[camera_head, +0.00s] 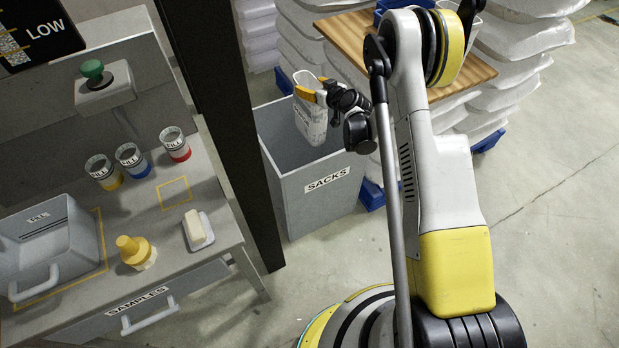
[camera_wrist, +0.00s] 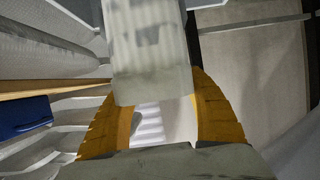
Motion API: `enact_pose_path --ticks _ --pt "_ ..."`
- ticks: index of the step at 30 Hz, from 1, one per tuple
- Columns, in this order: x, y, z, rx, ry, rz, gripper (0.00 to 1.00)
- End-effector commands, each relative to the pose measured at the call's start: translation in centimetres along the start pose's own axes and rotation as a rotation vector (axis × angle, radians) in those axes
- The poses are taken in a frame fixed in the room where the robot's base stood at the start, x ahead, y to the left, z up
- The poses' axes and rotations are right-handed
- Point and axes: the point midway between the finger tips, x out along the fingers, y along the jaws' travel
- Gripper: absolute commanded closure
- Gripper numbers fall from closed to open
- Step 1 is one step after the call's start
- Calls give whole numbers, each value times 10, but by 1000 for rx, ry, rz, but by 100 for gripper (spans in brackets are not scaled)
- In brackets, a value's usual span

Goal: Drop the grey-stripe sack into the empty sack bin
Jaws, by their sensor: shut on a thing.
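My gripper (camera_head: 311,87) is shut on a pale grey-striped sack (camera_head: 310,119), which hangs down from the yellow fingers. The sack is over the open top of the grey bin (camera_head: 327,195) labelled SACKS, and its lower part looks to be at or below the rim level; I cannot tell exactly how deep. In the wrist view, the sack (camera_wrist: 150,50) sits between the two yellow fingers (camera_wrist: 160,115) and fills the upper middle. The bin's visible inside looks empty; part of its floor is hidden.
A dark post (camera_head: 235,130) stands left of the bin. A wooden-topped table (camera_head: 350,40) and stacked white sacks (camera_head: 520,50) stand behind. The grey bench (camera_head: 190,270) at left holds several cups, a yellow bottle, a soap dish and a tub (camera_head: 45,250).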

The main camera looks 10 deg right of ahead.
Motion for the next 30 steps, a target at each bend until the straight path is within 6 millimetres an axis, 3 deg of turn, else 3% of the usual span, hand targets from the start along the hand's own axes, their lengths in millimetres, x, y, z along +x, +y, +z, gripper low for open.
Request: enact_pose_path --ticks 9,10,12,23,30 --pt "2 0 4 0 0 0 82" --pt "2 0 4 0 0 0 35" --pt "2 0 4 0 0 0 15" --pt "-2 0 4 0 0 0 15" --pt "-41 1 4 1 0 2 15"
